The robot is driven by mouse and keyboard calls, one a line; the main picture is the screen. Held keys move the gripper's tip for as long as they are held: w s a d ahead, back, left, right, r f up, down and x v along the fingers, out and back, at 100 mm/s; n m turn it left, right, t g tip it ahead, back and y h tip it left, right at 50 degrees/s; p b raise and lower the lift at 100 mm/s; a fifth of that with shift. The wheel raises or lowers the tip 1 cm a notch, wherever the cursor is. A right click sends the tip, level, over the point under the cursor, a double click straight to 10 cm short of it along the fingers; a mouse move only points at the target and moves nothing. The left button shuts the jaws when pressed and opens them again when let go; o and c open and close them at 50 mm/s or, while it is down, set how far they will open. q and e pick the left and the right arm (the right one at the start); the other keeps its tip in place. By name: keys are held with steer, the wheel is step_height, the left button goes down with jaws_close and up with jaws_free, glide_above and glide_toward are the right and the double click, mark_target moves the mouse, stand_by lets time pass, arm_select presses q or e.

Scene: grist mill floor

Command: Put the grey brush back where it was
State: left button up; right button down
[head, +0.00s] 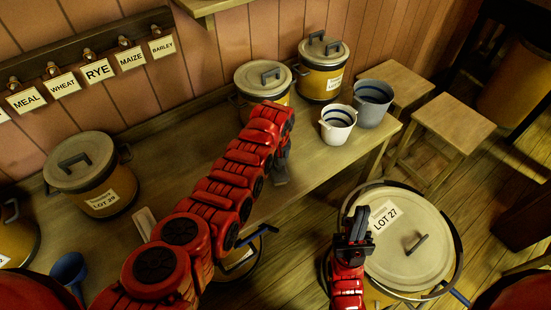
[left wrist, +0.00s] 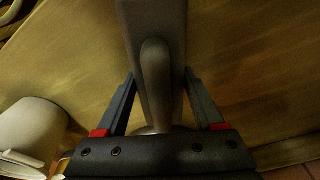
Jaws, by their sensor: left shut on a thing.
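The grey brush (left wrist: 155,70) shows in the left wrist view, with its rounded handle between the two fingers of my left gripper (left wrist: 160,110). The gripper is shut on it, above the wooden bench top. In the head view my left arm reaches across the bench, and the grey piece at its end (head: 281,170) hangs over the bench near its front edge; the arm hides part of it. My right gripper (head: 352,235) is in front of the large bin marked LOT 27; its jaw gap is not clear.
The bench (head: 190,165) carries lidded tubs (head: 88,175) (head: 263,80) (head: 323,68), a white cup (head: 338,122), a grey cup (head: 373,103) and a blue funnel (head: 68,270). The LOT 27 bin (head: 405,255) and stools (head: 453,120) stand on the floor. Labelled pegs line the wall.

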arm_select(q)
steer(key=shift+f, duration=0.25)
steer(key=shift+f, duration=0.2)
steer(key=o, duration=1.5)
steer(key=shift+r, duration=0.1)
steer(key=shift+c, duration=0.2)
steer(key=shift+r, duration=0.2)
